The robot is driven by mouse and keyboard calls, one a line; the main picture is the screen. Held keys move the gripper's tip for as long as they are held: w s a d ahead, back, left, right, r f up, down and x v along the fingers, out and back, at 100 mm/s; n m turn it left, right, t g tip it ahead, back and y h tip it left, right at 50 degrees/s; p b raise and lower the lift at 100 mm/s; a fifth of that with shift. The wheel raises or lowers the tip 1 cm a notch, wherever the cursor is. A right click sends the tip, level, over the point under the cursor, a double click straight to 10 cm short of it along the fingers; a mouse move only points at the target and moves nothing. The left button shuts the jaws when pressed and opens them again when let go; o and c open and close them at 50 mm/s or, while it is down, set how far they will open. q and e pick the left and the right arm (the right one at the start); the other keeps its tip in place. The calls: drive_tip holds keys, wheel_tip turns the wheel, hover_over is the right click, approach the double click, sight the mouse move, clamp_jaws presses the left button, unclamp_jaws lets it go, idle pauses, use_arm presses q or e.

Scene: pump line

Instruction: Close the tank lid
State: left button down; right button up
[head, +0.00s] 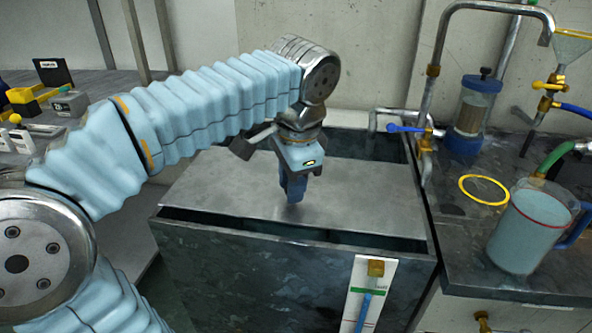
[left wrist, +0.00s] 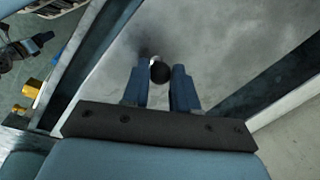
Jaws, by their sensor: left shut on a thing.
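The grey metal tank (head: 250,270) stands in front of me with its flat grey lid (head: 225,185) lying over the middle of its opening. Dark gaps into the tank show along the front rim and at the back right. My left gripper (head: 294,192) points down onto the lid from above. In the left wrist view, a round black knob (left wrist: 160,74) sits between the fingers of my left gripper (left wrist: 159,85), which is shut on it. In the head view the knob is hidden by the gripper. My right gripper is not in view.
A bent pipe with a blue-handled tap (head: 405,128) stands by the tank's right edge. On the right bench are a jug (head: 525,235), a yellow ring (head: 484,190) and a filter jar (head: 473,105). A gauge (head: 369,295) is on the tank front.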

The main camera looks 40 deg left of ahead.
sight(286, 214)
use_arm(q)
drive_tip(key=shift+s+d, duration=0.5)
drive_tip(key=shift+s, duration=0.3)
drive_tip(key=shift+s+d, duration=0.45)
drive_tip(key=shift+s, duration=0.35)
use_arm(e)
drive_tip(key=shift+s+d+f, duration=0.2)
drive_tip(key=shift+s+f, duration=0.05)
use_arm(q)
drive_tip(key=shift+f, duration=0.1)
drive_tip(key=c, duration=0.9)
unclamp_jaws()
drive_tip(key=shift+s, duration=0.1)
drive_tip(key=shift+r, duration=0.2)
drive_tip(key=r, duration=0.4)
drive_tip(key=d+r+p, duration=0.1)
drive_tip(key=r, duration=0.4)
drive_tip(key=s+d+r+p, duration=0.1)
drive_tip(key=r, duration=0.3)
drive_tip(key=shift+s+d+r, duration=0.1)
drive_tip(key=shift+d+r, duration=0.05)
drive_tip(key=shift+d, duration=0.05)
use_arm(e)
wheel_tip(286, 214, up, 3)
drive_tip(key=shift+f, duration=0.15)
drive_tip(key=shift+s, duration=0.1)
